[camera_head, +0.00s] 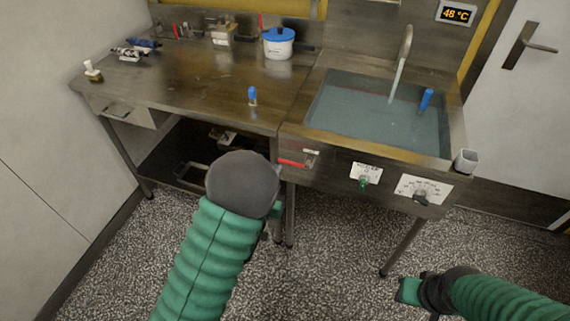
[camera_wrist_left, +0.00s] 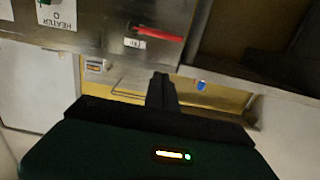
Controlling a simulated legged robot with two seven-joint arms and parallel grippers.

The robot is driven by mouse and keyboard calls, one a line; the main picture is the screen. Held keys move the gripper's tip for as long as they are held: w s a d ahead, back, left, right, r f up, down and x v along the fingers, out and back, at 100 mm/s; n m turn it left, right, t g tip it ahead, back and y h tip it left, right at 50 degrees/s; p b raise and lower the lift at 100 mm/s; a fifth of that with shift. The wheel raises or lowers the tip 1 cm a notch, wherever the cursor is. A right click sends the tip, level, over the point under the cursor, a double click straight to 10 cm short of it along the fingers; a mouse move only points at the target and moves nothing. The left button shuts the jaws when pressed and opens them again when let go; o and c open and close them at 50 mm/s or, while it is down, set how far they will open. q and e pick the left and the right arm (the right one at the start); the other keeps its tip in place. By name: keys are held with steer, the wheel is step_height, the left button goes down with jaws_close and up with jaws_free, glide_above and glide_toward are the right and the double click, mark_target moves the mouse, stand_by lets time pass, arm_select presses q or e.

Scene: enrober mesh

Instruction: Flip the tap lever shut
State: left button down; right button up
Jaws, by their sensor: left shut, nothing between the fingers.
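The red tap lever (camera_head: 292,163) sticks out almost level from the steel front panel below the sink's left end. It also shows in the left wrist view (camera_wrist_left: 158,33), beside a small white label (camera_wrist_left: 134,43). My left gripper (camera_wrist_left: 161,80) has its dark fingers together and empty, apart from the lever in that view. In the head view my left arm's dark grey joint hides most of this gripper, just below and left of the lever. The spout (camera_head: 406,45) stands over the water-filled sink (camera_head: 458,135). My right gripper (camera_head: 412,290) is low at right, its fingers unclear.
Two knobs with white labels (camera_head: 366,173) (camera_head: 423,188) sit right of the lever. A steel bench (camera_head: 190,85) at left carries a blue-lidded pot (camera_head: 279,45) and a small blue-topped item (camera_head: 252,96). A grey cup (camera_head: 466,161) stands at the sink's right corner. The speckled floor in front is clear.

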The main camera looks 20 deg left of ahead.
arm_select(q)
steer(key=w+f+b, duration=0.1)
steer(key=w+f, duration=0.3)
steer(key=w, duration=0.3)
steer(key=shift+w+f, duration=0.15)
steer(key=shift+w, duration=0.1)
steer(key=shift+f, duration=0.1)
steer(key=d+f+n+b, duration=0.2)
steer(key=f+n+b, duration=0.2)
steer(key=n, duration=0.5)
steer(key=d+f+n+h+b, duration=0.1)
steer(key=f+n+b, duration=0.3)
steer(key=n, duration=0.5)
steer(key=shift+d+f+t, duration=0.3)
steer(key=shift+d, duration=0.6)
steer(key=shift+s, duration=0.1)
